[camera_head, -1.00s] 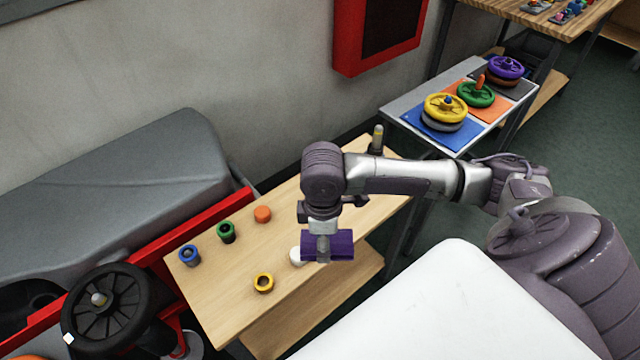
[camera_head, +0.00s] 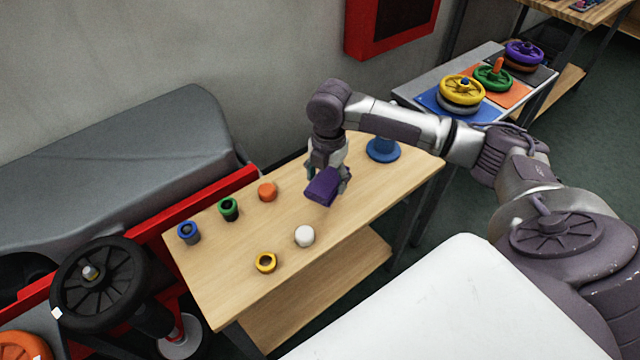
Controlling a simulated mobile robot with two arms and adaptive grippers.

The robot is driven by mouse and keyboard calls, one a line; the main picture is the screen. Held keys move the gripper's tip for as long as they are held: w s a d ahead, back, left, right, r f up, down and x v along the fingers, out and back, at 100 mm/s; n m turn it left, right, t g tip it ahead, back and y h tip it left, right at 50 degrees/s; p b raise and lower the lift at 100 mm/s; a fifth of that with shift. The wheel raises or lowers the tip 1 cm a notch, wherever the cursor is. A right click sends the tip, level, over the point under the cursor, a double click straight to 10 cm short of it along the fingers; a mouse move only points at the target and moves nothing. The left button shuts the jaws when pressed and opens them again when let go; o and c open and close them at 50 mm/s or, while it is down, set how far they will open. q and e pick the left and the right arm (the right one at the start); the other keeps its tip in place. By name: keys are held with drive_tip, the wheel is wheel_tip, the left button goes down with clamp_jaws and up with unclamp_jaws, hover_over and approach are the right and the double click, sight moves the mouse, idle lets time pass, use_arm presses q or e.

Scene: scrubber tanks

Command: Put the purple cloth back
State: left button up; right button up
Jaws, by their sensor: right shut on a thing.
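My right gripper (camera_head: 328,180) is shut on the purple cloth (camera_head: 321,188), a folded block-like piece. It holds the cloth tilted above the wooden table (camera_head: 225,285), behind the white cap. The gripper points down and its fingers partly cover the cloth's sides. My left gripper is not in view.
On the table are a blue ring (camera_head: 188,232), a green ring (camera_head: 228,209), an orange cap (camera_head: 267,192), a yellow ring (camera_head: 266,262), a white cap (camera_head: 304,236) and a blue round-based object (camera_head: 383,151). A grey table (camera_head: 408,88) with coloured wheels stands at the back right.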

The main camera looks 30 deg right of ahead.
sight(320, 174)
drive_tip(key=w+f, duration=0.2)
drive_tip(key=w, duration=0.1)
drive_tip(key=shift+w+d, duration=0.2)
drive_tip(key=shift+f, duration=2.1)
drive_tip(key=o, duration=1.1)
drive_tip(key=shift+f, duration=0.1)
wheel_tip(320, 174, up, 12)
drive_tip(key=shift+s+d+r, duration=0.1)
drive_tip(key=shift+r, duration=0.05)
